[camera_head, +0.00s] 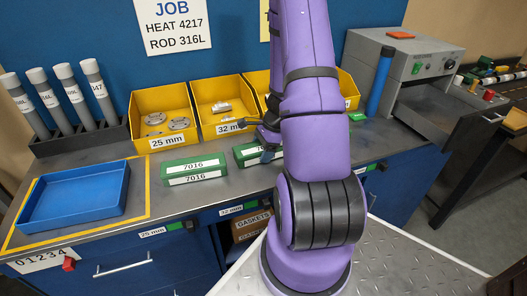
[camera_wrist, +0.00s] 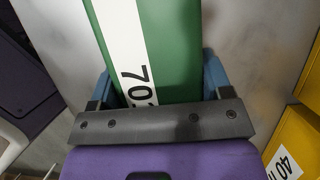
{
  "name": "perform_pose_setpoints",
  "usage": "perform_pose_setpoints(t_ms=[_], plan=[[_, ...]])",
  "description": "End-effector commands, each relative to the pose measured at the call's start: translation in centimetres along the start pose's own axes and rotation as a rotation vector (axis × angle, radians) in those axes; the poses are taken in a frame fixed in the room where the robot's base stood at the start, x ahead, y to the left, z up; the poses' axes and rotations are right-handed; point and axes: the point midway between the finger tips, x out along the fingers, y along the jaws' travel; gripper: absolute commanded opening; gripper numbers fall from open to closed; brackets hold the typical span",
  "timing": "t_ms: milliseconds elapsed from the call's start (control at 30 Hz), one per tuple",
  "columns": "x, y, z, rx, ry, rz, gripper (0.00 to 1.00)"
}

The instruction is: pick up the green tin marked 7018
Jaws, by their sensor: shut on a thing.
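A green tin with a white label (camera_head: 247,156) is partly hidden behind my arm in the head view. In the wrist view this green tin (camera_wrist: 175,45) lies between blue fingers, and its label reads "70" with the rest covered by my gripper's dark bar. My gripper (camera_wrist: 159,82) is shut on this tin. In the head view my gripper (camera_head: 268,143) is mostly hidden by my purple arm. I cannot tell whether the tin is clear of the bench. Another green tin marked 7016 (camera_head: 194,170) sits on the bench to the left.
Yellow bins stand behind, one marked 25 mm (camera_head: 150,103) and one 32 mm (camera_head: 206,92). A yellow bin marked 40 mm (camera_wrist: 290,150) is close in the wrist view. An empty blue tray (camera_head: 75,216) lies at left. A grey machine (camera_head: 400,70) stands at right.

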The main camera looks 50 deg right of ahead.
Motion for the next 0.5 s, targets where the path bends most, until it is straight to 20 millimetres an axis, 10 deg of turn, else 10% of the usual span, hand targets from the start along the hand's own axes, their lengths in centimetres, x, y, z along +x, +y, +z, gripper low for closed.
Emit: perform_pose_setpoints(t_ms=[500], plan=[[-0.96,0.14,0.39,-0.003,0.001,-0.002,0.2]])
